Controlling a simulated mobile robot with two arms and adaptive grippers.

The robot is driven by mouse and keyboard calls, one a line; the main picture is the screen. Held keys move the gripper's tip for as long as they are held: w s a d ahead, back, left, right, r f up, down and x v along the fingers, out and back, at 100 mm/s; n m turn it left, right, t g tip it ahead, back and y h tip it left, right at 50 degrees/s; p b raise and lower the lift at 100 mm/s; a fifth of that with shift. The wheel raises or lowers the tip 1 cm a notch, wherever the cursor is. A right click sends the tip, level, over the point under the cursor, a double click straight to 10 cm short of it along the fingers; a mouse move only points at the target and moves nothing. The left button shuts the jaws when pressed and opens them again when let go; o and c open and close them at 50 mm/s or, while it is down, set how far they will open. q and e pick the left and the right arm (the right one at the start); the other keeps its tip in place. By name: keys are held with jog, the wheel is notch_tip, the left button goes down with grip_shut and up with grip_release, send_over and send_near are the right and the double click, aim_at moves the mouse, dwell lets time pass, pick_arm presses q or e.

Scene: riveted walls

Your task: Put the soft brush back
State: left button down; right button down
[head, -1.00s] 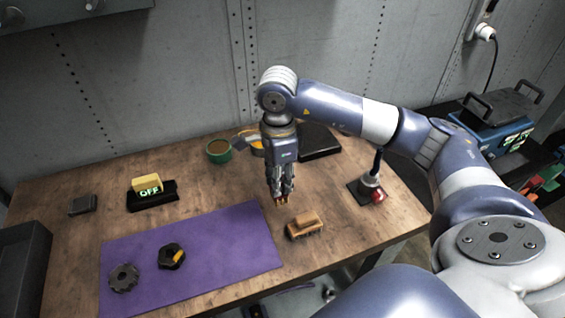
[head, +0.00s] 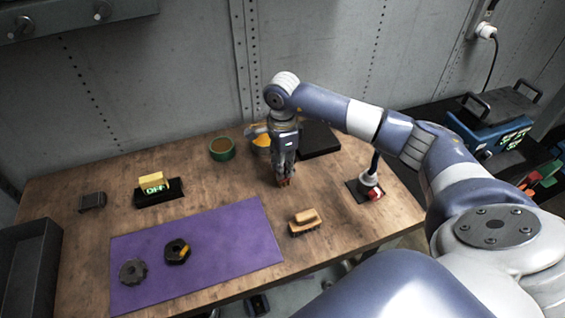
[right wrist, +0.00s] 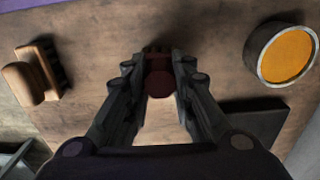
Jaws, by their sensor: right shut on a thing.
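My right gripper (head: 284,178) is shut on a small dark reddish-brown thing (right wrist: 160,83), gripped between the fingertips in the right wrist view. Only part of it shows, so I cannot tell whether it is the soft brush. In the head view its tip shows just under the fingers, over the bare wood; I cannot tell whether it touches the table. A wooden brush (head: 305,222) with a raised handle and dark bristles lies on the table in front of the gripper. It also shows at the left of the right wrist view (right wrist: 32,75). My left gripper is not in view.
The purple mat (head: 215,240) holds two dark round parts. Behind the gripper are a green roll (head: 222,149), an orange-filled round container (right wrist: 287,54) and a flat black thing (head: 318,139). A red-buttoned device (head: 370,188) stands right. A dark bin (head: 35,265) is at left.

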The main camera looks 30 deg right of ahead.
jog(key=shift+f, duration=0.15)
jog(key=c, duration=1.4)
grip_release()
jog(key=shift+o, duration=0.2)
jog(key=shift+r, duration=0.65)
notch_tip(320, 180, up, 11)
jog(key=b, duration=0.3)
jog(key=shift+r, duration=0.1)
